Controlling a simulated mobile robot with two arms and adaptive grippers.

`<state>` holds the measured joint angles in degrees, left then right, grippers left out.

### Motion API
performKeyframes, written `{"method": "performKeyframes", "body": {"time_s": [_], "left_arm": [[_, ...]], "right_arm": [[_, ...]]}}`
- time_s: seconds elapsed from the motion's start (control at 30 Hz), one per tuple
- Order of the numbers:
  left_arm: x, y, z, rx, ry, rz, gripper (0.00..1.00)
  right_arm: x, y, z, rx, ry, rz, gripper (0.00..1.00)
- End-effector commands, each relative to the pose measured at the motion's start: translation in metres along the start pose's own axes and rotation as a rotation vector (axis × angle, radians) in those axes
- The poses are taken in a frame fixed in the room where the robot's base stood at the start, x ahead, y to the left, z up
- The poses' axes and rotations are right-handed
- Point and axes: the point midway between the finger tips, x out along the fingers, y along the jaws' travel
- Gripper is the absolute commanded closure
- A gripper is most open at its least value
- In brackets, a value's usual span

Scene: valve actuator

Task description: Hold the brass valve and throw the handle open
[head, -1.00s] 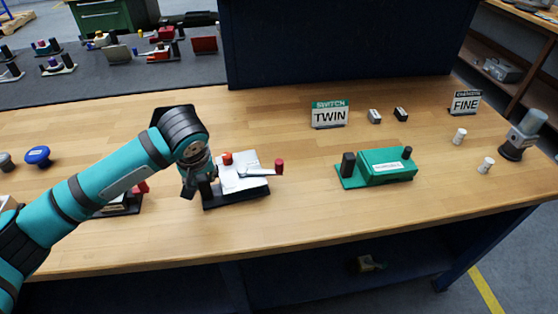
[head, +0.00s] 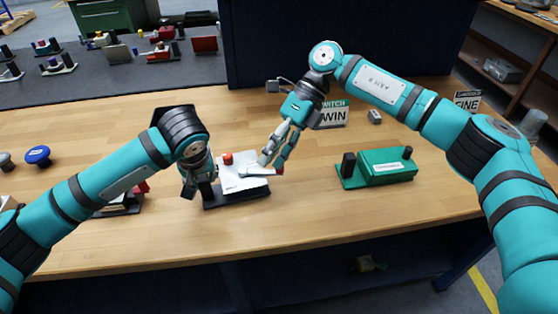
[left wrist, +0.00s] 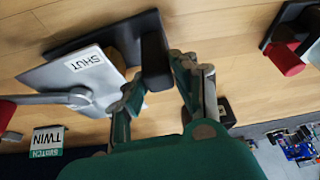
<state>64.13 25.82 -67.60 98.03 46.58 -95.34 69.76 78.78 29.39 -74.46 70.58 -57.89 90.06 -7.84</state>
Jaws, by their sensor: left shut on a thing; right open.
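A grey lever handle (left wrist: 45,98) runs from a pivot to a red knob (left wrist: 6,113) at the left edge. My left gripper (head: 192,185) is shut on the unit's black upright post (left wrist: 155,62). My right gripper (head: 268,163) is open, its fingers pointing down at the lever end; they partly hide the lever, and contact is unclear.
A green box unit (head: 385,165) stands to the right and a TWIN sign (head: 332,116) behind. Another unit (head: 122,203) with red parts is partly hidden by my left arm. A blue knob (head: 38,156) lies at left. The bench's front middle is clear.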

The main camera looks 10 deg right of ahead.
Motion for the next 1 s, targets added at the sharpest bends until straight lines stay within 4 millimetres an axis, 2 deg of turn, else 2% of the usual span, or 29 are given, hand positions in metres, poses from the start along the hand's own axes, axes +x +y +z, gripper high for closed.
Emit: {"method": "performKeyframes", "body": {"time_s": [0.03, 0.07, 0.2, 0.33, 0.47, 0.57, 1.0], "left_arm": [[0.003, -0.001, 0.002, 0.001, -0.006, -0.003, 1.00], [0.003, -0.001, 0.002, 0.000, -0.006, -0.003, 1.00], [0.003, -0.001, 0.002, -0.001, -0.006, -0.004, 1.00], [0.003, -0.002, 0.002, -0.001, -0.005, -0.005, 1.00], [0.003, -0.001, 0.002, -0.001, -0.005, -0.004, 1.00], [0.003, -0.001, 0.002, -0.002, -0.005, -0.004, 1.00], [0.003, -0.001, 0.001, -0.002, -0.004, -0.004, 1.00]], "right_arm": [[0.001, 0.012, 0.010, -0.060, 0.071, -0.119, 0.57], [-0.002, 0.014, 0.013, -0.087, 0.107, -0.194, 0.57], [-0.032, 0.011, 0.019, -0.177, 0.230, -0.495, 0.57], [-0.056, 0.010, 0.022, -0.217, 0.288, -0.657, 0.57], [-0.064, 0.007, 0.022, -0.231, 0.312, -0.723, 0.57], [-0.058, -0.001, 0.020, -0.231, 0.317, -0.729, 0.57], [0.001, -0.056, 0.004, -0.232, 0.313, -0.724, 0.57]]}}
